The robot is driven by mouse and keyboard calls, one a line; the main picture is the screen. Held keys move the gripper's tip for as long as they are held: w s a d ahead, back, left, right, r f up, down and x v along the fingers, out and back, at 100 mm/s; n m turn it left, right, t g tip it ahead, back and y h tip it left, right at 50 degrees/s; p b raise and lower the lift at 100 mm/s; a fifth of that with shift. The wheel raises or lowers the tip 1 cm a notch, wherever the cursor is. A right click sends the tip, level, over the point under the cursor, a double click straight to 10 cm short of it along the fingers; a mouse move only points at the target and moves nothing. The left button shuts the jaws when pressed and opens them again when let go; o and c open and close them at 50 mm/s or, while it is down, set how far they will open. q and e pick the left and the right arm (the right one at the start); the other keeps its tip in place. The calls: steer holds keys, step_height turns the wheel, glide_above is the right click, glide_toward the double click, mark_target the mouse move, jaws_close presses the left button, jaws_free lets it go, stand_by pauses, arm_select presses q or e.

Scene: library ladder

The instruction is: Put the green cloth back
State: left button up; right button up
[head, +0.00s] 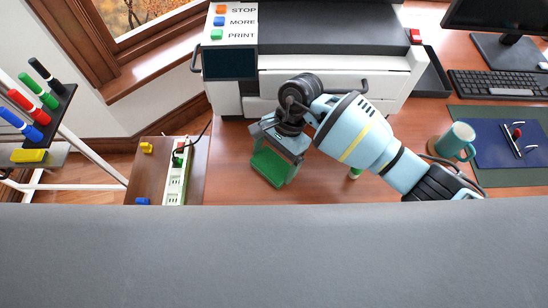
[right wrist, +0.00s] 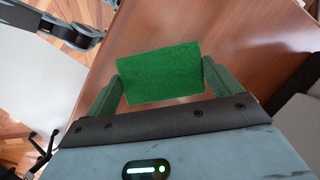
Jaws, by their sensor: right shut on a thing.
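My right gripper (head: 275,163) reaches in from the right and hangs in front of the printer. It is shut on the green cloth (head: 268,168), which spans between its two fingers. In the right wrist view the cloth (right wrist: 158,72) is a flat, upright-looking green rectangle between the green-tinted fingertips (right wrist: 160,85). Brown wood shows beyond it. I cannot tell whether the cloth touches any surface. My left gripper is not clearly seen in either view.
A printer (head: 330,60) stands behind the gripper. A power strip (head: 177,178) lies on a small brown table (head: 145,172) to the left. A marker rack (head: 62,105) is at far left. A teal mug (head: 456,142) and blue pad (head: 500,145) are at right.

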arm_select(q)
steer(key=shift+f, duration=0.1)
arm_select(e)
steer(key=shift+f, duration=0.15)
steer(key=o, duration=0.8)
steer(key=shift+w+r, duration=0.1)
steer(key=shift+r, duration=0.25)
arm_select(q)
steer(key=shift+s+f, duration=0.25)
steer(key=shift+f, duration=0.05)
arm_select(e)
steer(key=v, duration=1.1)
steer(key=shift+d+r, duration=0.15)
steer(key=shift+r, duration=0.05)
arm_select(q)
steer(key=shift+s, duration=0.1)
arm_select(e)
steer(key=shift+f, duration=0.1)
